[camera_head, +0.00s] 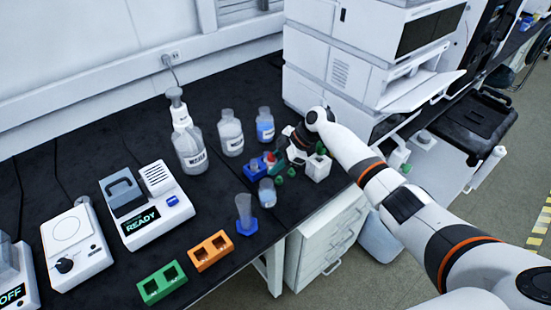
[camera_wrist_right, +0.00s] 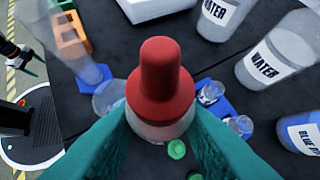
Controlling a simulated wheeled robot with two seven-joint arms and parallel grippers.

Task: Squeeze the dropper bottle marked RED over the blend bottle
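The dropper bottle with a red bulb (camera_wrist_right: 163,85) is between the teal fingers of my right gripper (camera_wrist_right: 160,122), which touch its sides. Its label is not visible. In the head view my right gripper (camera_head: 278,153) reaches in over the blue racks, with the red bulb (camera_head: 270,157) between its fingers. A small clear bottle (camera_head: 267,193), perhaps the blend bottle, stands just in front; it also shows in the wrist view (camera_wrist_right: 107,97), left of the held bottle. Part of my left gripper (camera_wrist_right: 27,62) seems to show at the wrist view's left edge, its opening unclear.
Water bottles (camera_head: 190,140) (camera_head: 230,134) and a blue dye bottle (camera_head: 265,125) stand behind. A cylinder with a blue base (camera_head: 245,215), orange rack (camera_head: 210,251) and green rack (camera_head: 161,283) are in front. Green caps (camera_wrist_right: 177,149) lie near a white box (camera_head: 318,167).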

